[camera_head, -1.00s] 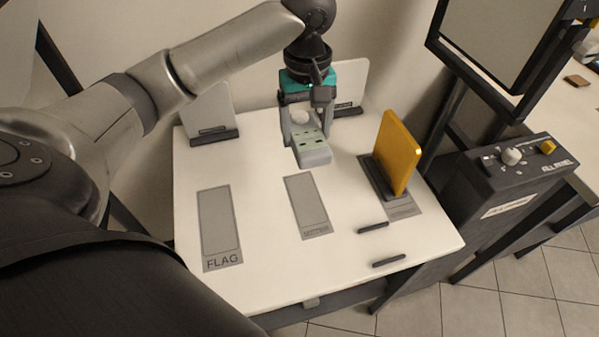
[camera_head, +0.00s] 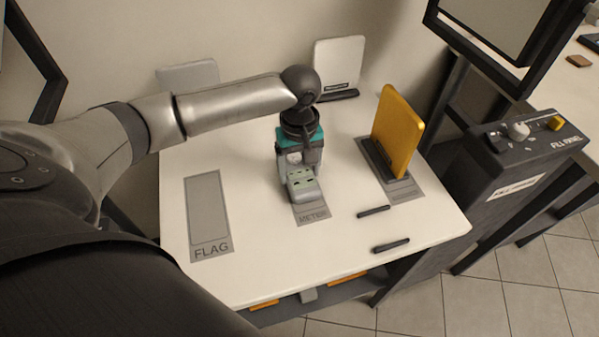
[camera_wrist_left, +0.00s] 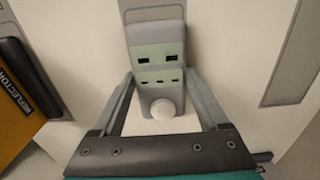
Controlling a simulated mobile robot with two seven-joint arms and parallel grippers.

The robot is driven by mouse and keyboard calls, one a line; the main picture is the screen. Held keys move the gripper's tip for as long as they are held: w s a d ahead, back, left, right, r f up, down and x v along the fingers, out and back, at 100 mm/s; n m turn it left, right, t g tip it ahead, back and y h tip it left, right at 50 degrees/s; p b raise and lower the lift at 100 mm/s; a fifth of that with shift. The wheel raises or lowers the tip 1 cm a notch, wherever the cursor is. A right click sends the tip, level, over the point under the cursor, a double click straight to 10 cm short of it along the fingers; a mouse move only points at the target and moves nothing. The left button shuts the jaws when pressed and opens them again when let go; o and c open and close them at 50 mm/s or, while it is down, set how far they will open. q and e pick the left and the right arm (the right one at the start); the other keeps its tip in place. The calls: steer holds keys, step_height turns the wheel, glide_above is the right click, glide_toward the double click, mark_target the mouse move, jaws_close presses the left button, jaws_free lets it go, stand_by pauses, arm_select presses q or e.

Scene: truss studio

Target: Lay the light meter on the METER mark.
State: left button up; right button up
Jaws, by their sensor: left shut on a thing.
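The light meter (camera_head: 304,191) is a grey-green block with dark slots and a white dome, which shows in the left wrist view (camera_wrist_left: 157,60). My left gripper (camera_head: 297,172) is shut on it, one finger along each side, pointing down. The meter is over the grey METER mark (camera_head: 313,215), whose lettered front end shows in front of it. The rest of the mark is mostly hidden under the meter and gripper. I cannot tell whether the meter touches the table. My right gripper is not in view.
A yellow reflector panel (camera_head: 398,132) stands upright in a dark base right of the meter. The FLAG mark (camera_head: 208,210) lies bare at left. Two dark bars (camera_head: 391,245) lie at front right. Pale panels (camera_head: 338,64) stand at the back. A control box (camera_head: 510,165) is beyond the right edge.

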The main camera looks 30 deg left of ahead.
mark_target(300, 172)
arm_select(q)
steer(key=shift+f, duration=0.2)
steer(key=o, duration=1.4)
steer(key=shift+f, duration=0.1)
step_height(300, 172, up, 13)
steer(key=p, duration=0.4)
steer(key=shift+f, duration=0.2)
